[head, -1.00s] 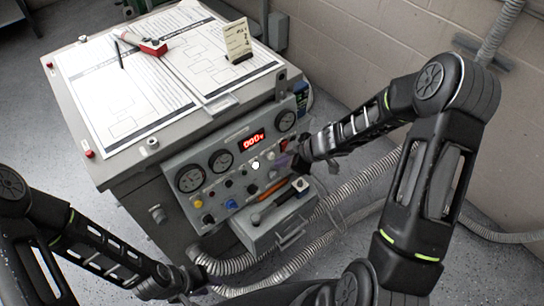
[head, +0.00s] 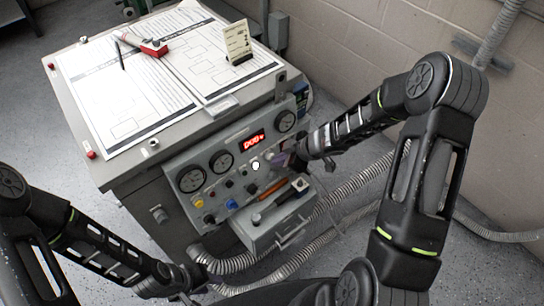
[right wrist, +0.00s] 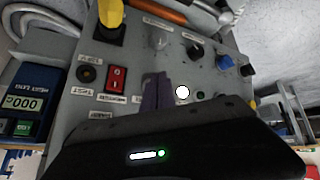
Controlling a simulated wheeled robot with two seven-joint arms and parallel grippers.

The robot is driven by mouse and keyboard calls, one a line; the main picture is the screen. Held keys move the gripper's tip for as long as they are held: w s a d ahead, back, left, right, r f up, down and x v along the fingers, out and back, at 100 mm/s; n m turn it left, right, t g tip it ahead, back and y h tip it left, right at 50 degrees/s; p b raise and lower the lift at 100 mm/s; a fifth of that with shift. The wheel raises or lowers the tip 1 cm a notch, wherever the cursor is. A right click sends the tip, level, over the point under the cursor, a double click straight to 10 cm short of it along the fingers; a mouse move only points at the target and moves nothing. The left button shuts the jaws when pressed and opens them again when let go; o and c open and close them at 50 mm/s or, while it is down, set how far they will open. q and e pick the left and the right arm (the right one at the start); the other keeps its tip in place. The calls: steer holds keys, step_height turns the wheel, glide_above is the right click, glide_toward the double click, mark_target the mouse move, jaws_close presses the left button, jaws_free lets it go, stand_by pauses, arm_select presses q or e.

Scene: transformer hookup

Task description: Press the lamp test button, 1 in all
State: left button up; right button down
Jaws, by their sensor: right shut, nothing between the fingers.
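The grey control panel (head: 228,178) on the front of the cabinet carries gauges, a red digital display, knobs and small buttons. A bright white round button or lamp (head: 255,165) sits near its middle; it also shows in the right wrist view (right wrist: 182,92). The labels are too small or blurred to tell which control is the lamp test. My right gripper (head: 283,161) is shut and empty, close to the panel's right part. In the right wrist view its fingers (right wrist: 155,92) point at the panel beside the white round. My left gripper (head: 186,288) is low at the left, its jaws unclear.
An open drawer (head: 268,228) with an orange-handled tool juts out below the panel. Grey corrugated hoses (head: 345,190) run beside the cabinet. The cabinet top holds printed sheets (head: 125,92), a red tool and a standing card. A red rocker switch (right wrist: 116,78) shows in the right wrist view.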

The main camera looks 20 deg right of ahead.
steer(key=shift+w+a, duration=0.1)
steer(key=shift+w, duration=0.15)
stand_by(0.4)
steer(key=shift+s, duration=0.15)
steer(key=shift+s+d+r, duration=0.15)
steer(key=shift+s+d, duration=0.1)
steer(key=shift+s, duration=0.4)
steer(key=s, duration=0.1)
steer(key=s+d, duration=0.1)
steer(key=s, duration=0.2)
steer(key=shift+s+d+r, duration=0.3)
steer(key=shift+s+r, duration=0.05)
steer(key=shift+r, duration=0.05)
stand_by(0.8)
